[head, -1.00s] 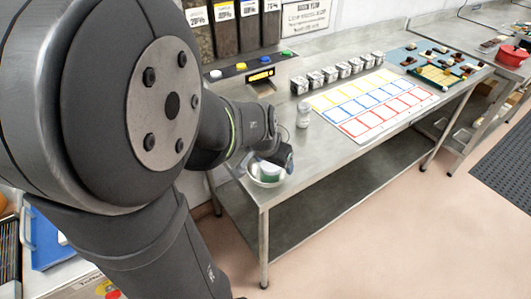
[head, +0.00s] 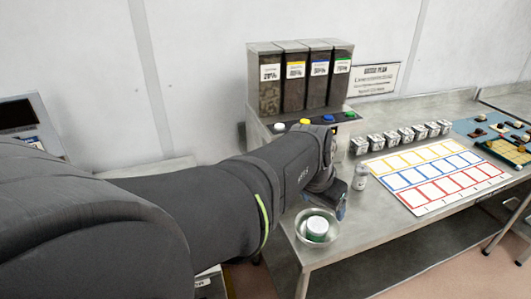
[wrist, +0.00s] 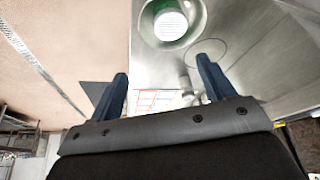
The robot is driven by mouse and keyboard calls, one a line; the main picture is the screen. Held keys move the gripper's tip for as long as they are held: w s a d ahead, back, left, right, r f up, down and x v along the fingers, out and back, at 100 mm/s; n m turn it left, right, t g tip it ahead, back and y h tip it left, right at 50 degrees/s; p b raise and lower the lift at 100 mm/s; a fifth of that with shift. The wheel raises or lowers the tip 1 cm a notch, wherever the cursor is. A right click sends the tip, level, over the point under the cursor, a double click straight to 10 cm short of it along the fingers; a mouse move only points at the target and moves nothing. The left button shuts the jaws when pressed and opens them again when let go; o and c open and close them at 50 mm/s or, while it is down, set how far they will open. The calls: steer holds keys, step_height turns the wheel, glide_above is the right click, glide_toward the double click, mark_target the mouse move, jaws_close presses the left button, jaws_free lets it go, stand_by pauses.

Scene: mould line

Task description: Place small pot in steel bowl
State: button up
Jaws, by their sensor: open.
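The small pot (head: 317,227), green with a white lid, sits inside the steel bowl (head: 302,236) near the left front corner of the steel table. In the wrist view the pot (wrist: 171,25) stands inside the bowl (wrist: 146,24) at the top of the picture. My gripper (head: 340,206) is just to the right of the bowl in the head view, partly hidden behind my wrist. In the wrist view my gripper (wrist: 163,85) has its two dark blue fingers wide apart, with nothing between them. The pot is apart from the fingers.
A small clear jar (head: 360,177) stands right of my gripper. Several foil cubes (head: 405,136) line up behind a colour-grid sheet (head: 430,180). Dispensers (head: 305,78) with coloured buttons stand at the back. The table's front edge is close to the bowl.

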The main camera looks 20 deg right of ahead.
steer(key=shift+v, duration=1.35)
steer(key=shift+f, duration=0.1)
glide_toward(327, 226)
steer(key=x, duration=0.5)
steer(key=shift+f, duration=0.7)
steer(key=shift+r, duration=0.3)
